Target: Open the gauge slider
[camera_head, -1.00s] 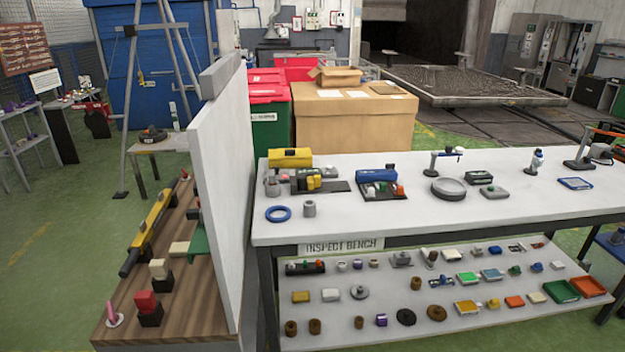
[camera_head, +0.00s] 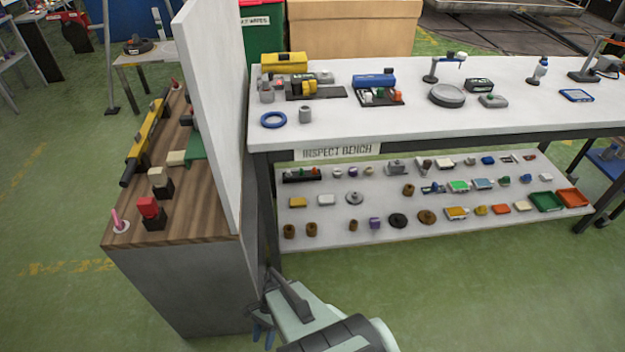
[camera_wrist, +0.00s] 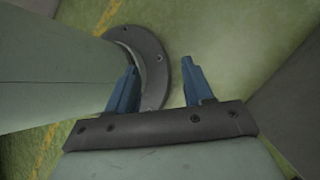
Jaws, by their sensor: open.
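A long yellow bar (camera_head: 150,132) with black ends lies along the wooden-topped cabinet at the left in the head view. It may be the gauge slider, but I cannot tell for sure. My gripper (camera_head: 262,332) is low at the bottom of the head view, beside the cabinet's right side and well below its top. In the wrist view its two blue fingers (camera_wrist: 160,78) stand apart with nothing between them. They are far from the yellow bar, over green floor and one of my own pale links.
The inspect bench (camera_head: 440,118), at right, carries many small items.

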